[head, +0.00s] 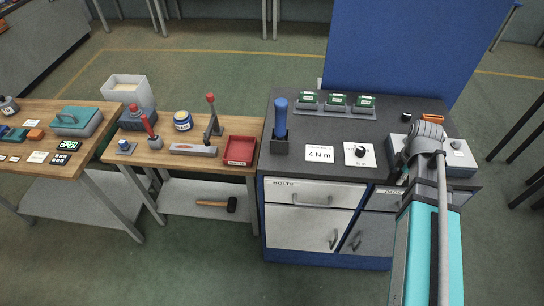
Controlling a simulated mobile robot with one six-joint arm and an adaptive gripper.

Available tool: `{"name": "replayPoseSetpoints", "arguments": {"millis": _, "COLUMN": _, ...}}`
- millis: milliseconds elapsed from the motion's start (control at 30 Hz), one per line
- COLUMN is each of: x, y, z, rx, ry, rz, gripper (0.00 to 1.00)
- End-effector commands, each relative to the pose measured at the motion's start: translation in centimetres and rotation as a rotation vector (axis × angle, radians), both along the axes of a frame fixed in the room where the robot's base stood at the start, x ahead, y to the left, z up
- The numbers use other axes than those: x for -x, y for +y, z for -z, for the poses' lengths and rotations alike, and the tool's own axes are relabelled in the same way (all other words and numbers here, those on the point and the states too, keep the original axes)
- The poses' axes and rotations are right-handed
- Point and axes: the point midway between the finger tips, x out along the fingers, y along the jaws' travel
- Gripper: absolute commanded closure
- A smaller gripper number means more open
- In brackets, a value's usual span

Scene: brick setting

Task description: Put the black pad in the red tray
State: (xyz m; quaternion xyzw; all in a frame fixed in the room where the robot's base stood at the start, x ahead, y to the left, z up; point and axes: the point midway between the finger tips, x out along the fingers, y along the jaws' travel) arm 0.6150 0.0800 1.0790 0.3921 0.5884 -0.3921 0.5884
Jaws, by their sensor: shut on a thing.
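The red tray (239,151) is a small shallow box with a pale label on its front. It sits at the right front edge of the wooden bench, and nothing shows inside it. I cannot make out a black pad in the head view. My arm rises at the right, in front of the dark cabinet top, and bends there. My gripper does not show, so its place and what is between its jaws are hidden from me.
The wooden bench (162,158) holds a lever press (211,120), a blue-white jar (183,121) and a red-handled tool (149,127) left of the tray. The dark cabinet top (299,168) carries a blue-handled tool (280,118) and green boards. A mallet (217,204) lies on the lower shelf.

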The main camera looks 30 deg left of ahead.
Motion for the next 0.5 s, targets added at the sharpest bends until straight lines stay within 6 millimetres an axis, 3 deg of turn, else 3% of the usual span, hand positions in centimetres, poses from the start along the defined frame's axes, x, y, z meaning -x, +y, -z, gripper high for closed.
{"name": "replayPoseSetpoints", "arguments": {"millis": 33, "x": 0.0, "y": 0.0, "z": 1.4, "rx": 0.0, "ry": 0.0, "rz": 0.0, "gripper": 1.0}}
{"name": "replayPoseSetpoints", "arguments": {"millis": 200, "x": 0.0, "y": 0.0, "z": 3.3, "rx": 0.0, "ry": 0.0, "rz": 0.0, "gripper": 1.0}}
{"name": "replayPoseSetpoints", "arguments": {"millis": 500, "x": 0.0, "y": 0.0, "z": 4.5, "rx": 0.0, "ry": 0.0, "rz": 0.001, "gripper": 1.0}}
